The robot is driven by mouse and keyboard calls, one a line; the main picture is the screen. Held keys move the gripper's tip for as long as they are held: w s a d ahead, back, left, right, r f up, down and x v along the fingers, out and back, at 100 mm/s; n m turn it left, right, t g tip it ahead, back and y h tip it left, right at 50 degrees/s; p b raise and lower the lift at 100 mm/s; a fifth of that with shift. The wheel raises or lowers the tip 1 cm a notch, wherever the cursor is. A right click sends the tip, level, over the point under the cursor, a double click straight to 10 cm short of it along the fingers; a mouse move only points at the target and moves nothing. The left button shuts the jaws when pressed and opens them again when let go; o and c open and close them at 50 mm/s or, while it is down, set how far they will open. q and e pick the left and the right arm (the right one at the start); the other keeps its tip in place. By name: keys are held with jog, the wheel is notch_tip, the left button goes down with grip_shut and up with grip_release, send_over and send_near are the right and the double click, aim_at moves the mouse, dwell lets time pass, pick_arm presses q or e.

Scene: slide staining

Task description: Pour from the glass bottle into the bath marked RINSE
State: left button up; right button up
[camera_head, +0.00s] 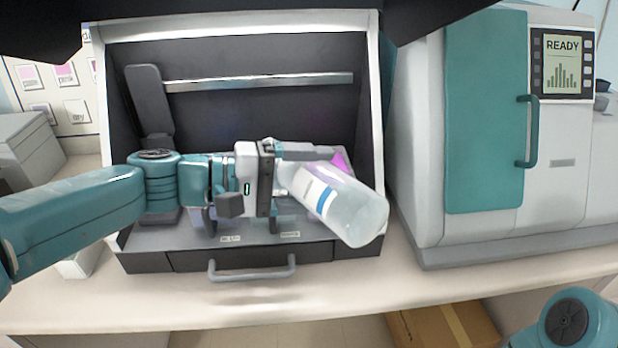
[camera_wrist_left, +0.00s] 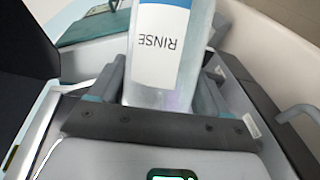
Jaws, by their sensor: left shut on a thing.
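My left gripper (camera_head: 290,165) reaches in from the left and is shut on the glass bottle (camera_head: 352,212). The bottle is clear, with a white and blue label, and is steeply tilted, its base to the lower right and its neck end by the gripper. In the left wrist view the bottle (camera_wrist_left: 172,85) sits between the fingers, and its label reads RINSE, upside down. The baths are mostly hidden behind my gripper and the bottle; a magenta patch (camera_head: 341,160) shows past the bottle. I cannot tell which bath is RINSE. My right gripper is out of view.
A dark, white-framed cabinet (camera_head: 255,115) surrounds the work area, with a metal rail (camera_head: 258,80) inside. Two small labels are too small to read. A drawer handle (camera_head: 252,272) is in front. A teal-doored machine (camera_head: 487,120) stands at the right. The counter front (camera_head: 190,300) is clear.

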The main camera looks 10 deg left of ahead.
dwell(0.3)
pick_arm(q)
jog(key=shift+f+m+b, duration=0.3)
jog(key=shift+f+b, duration=0.05)
jog(key=shift+b, duration=0.3)
jog(key=shift+r+y, duration=0.15)
jog(key=shift+y, duration=0.15)
jog(key=shift+m+y, duration=0.5)
jog(key=shift+m, duration=0.3)
notch_tip(320, 180, up, 6)
jog(key=p, duration=0.4)
jog(key=shift+f, duration=0.25)
jog(key=shift+s+r, duration=0.1)
